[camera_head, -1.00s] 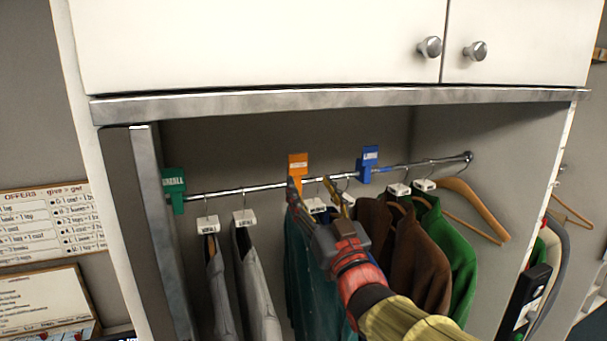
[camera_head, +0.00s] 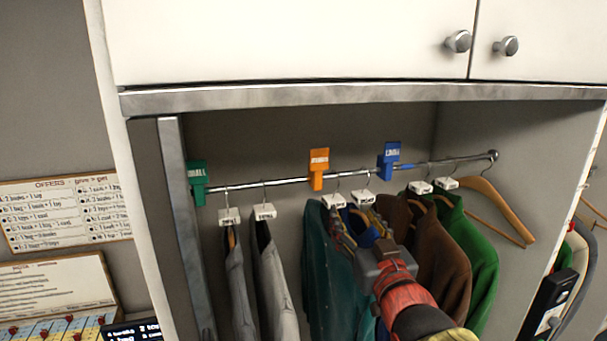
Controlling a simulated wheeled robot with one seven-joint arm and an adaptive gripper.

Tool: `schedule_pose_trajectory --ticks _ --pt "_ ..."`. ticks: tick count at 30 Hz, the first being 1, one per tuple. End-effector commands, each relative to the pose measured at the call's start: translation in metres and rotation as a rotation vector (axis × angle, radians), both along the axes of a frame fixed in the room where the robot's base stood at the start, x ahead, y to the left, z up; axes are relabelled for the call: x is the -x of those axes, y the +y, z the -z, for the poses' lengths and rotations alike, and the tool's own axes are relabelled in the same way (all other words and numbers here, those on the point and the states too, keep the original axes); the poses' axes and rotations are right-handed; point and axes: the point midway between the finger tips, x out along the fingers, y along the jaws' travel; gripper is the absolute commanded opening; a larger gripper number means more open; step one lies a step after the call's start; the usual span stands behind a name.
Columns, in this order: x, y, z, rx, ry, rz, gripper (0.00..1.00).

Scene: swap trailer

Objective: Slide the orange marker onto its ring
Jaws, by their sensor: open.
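The orange marker (camera_head: 318,168) hangs on the metal rail (camera_head: 280,182), upright, between the green marker (camera_head: 197,182) and the blue marker (camera_head: 389,160). It is left of the white-tagged hangers of the teal coat (camera_head: 322,270). A ring for the orange marker cannot be made out; a short blue band (camera_head: 407,167) shows on the rail beside the blue marker. My gripper (camera_head: 355,222) is open and empty, below the rail and right of the orange marker. It is in front of the teal coat and a blue garment, apart from the marker.
Two grey garments (camera_head: 272,280) hang left of the marker. Brown (camera_head: 445,255) and green (camera_head: 478,255) coats and a bare wooden hanger (camera_head: 500,205) hang at the right. A metal-edged shelf (camera_head: 350,97) lies above; a metal post (camera_head: 185,225) stands left.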

Motion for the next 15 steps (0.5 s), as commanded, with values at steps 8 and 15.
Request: schedule_pose_trajectory --ticks 8,15 --pt "0.073 -0.045 0.088 0.059 0.450 0.113 0.55" --pt "0.177 -0.065 0.161 0.084 0.839 0.151 0.55"
